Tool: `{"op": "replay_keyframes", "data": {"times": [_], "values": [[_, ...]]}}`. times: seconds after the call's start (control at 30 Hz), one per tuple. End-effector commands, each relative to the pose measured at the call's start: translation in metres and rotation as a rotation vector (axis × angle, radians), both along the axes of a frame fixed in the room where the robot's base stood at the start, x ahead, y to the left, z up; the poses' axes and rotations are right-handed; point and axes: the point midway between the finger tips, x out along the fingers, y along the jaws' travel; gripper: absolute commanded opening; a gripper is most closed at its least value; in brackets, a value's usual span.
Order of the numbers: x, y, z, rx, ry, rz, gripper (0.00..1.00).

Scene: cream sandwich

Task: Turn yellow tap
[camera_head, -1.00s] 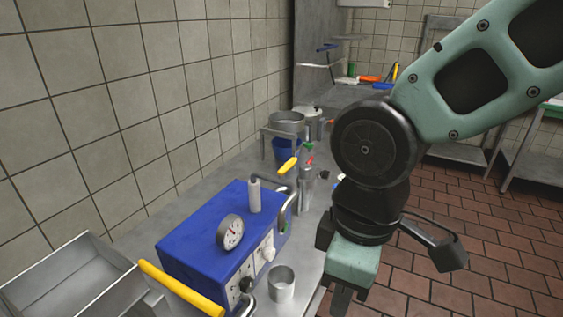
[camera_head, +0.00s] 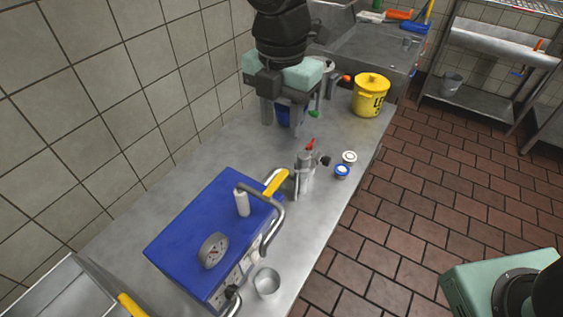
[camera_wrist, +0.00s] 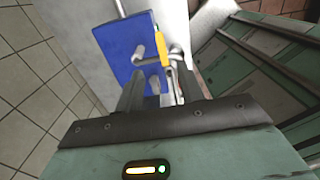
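The yellow tap handle (camera_head: 275,182) sits on a bent metal pipe at the far right edge of the blue machine (camera_head: 185,235) on the counter. In the wrist view the yellow handle (camera_wrist: 161,48) shows in front of the blue machine (camera_wrist: 122,45), beyond my fingers. My gripper (camera_head: 284,112) points down over the counter, behind the blue machine and apart from the tap. In the wrist view my gripper (camera_wrist: 160,88) has its two dark fingers spread, with nothing held between them. The fingers cover part of the machine there.
A metal dispenser with a red top (camera_head: 307,172) stands right of the tap. Two small lidded jars (camera_head: 345,164), a yellow bucket (camera_head: 370,96) and a metal cup (camera_head: 266,282) are on the counter. A tiled wall (camera_head: 110,110) runs along the left. Tiled floor lies right.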

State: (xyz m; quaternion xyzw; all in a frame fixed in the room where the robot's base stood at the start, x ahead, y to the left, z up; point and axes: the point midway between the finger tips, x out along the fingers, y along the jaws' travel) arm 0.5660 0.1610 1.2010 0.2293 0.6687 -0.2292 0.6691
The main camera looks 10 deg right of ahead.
Motion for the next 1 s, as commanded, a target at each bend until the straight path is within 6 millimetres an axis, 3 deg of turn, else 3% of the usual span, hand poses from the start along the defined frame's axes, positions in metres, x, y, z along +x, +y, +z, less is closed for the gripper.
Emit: {"op": "replay_keyframes", "data": {"times": [0.5, 0.7, 1.0], "values": [[-0.002, 0.000, -0.104, -0.003, 0.004, 0.002, 0.38], [-0.001, -0.001, -0.125, -0.002, 0.003, -0.001, 0.38], [-0.001, 0.000, -0.131, 0.000, 0.000, -0.001, 0.38]]}}
